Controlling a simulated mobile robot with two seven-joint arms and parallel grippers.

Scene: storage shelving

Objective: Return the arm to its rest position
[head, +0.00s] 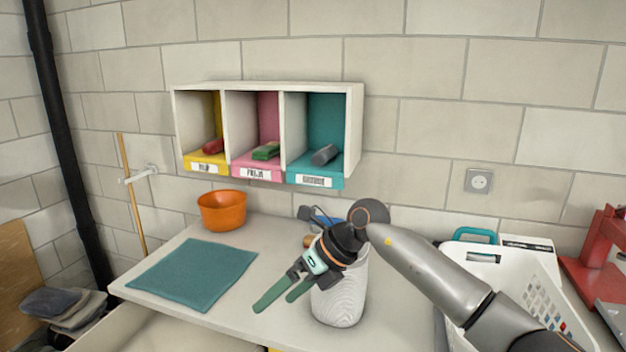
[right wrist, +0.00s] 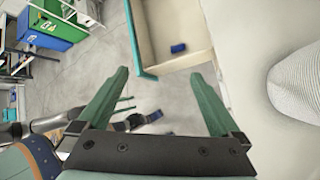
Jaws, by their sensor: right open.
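My right gripper (head: 285,296) is open and empty in the head view. It hangs over the table, in front of the white ribbed container (head: 342,300), with its green fingers pointing down and left. In the right wrist view its two green fingers (right wrist: 158,100) stand wide apart with nothing between them. My right arm comes in from the lower right. The left gripper is not in view.
A wall shelf (head: 355,120) holds a red, a green and a grey item in separate compartments. An orange bowl (head: 222,210) and a teal mat (head: 195,273) lie on the table. A white basket (head: 500,290) stands right. An open drawer (right wrist: 148,40) holds a blue block (right wrist: 178,48).

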